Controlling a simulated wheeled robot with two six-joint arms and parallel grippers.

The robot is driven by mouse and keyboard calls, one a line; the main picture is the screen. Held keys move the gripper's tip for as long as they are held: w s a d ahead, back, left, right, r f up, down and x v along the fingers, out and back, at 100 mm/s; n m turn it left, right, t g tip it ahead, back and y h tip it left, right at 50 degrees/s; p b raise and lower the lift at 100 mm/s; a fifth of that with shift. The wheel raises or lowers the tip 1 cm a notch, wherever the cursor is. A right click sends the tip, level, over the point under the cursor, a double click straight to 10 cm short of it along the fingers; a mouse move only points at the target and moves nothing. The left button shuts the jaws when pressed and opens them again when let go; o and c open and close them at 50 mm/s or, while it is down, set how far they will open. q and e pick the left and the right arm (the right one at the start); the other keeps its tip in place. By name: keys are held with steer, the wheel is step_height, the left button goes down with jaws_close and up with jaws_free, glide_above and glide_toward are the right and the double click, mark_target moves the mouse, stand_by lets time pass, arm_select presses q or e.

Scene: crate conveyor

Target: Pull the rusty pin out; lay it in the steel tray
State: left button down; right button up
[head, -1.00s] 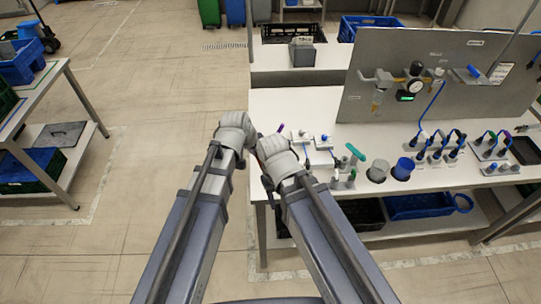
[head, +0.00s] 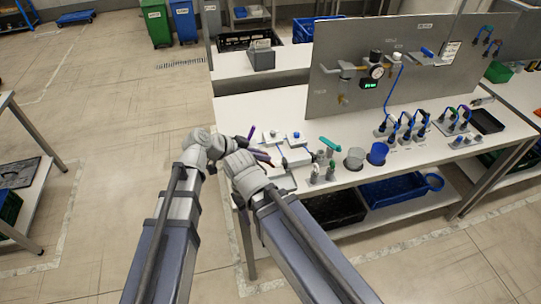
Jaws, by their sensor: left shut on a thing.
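My left gripper (head: 251,151) is over the left end of the white bench (head: 236,112). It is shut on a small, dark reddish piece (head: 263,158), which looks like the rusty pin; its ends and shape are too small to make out. My right gripper's wrist (head: 243,170) is close beside it, nearer to me, and hides its own fingers. A light grey flat piece (head: 284,181) lies at the bench's front edge to the right of that wrist; I cannot tell whether it is the steel tray.
Small white blocks with blue knobs (head: 294,138), a green-handled fixture (head: 329,145), a grey cup (head: 355,158) and a blue cup (head: 377,152) stand to the right. An upright grey panel (head: 430,75) stands behind. The bench's back left is clear.

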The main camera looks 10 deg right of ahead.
arm_select(q)
steer(key=shift+w+d+r+m+g+h+b, duration=0.1)
steer(key=shift+d+r+m+g+h+b, duration=0.2)
steer(key=shift+d+m+h, duration=0.25)
steer(key=shift+d+r+m+g+h+b, duration=0.1)
steer(key=shift+d+m+g+h+b, duration=0.1)
steer(key=shift+d+m+g+h, duration=0.35)
steer(key=shift+s+d+r+m+g, duration=0.3)
steer(key=shift+r+m, duration=0.2)
steer(key=shift+m, duration=0.1)
steer(key=shift+f, duration=0.1)
step_height(320, 180, down, 10)
steer(key=b, duration=1)
steer(key=shift+r, duration=0.2)
steer(key=c, duration=0.9)
jaws_free()
steer(key=shift+o, duration=0.2)
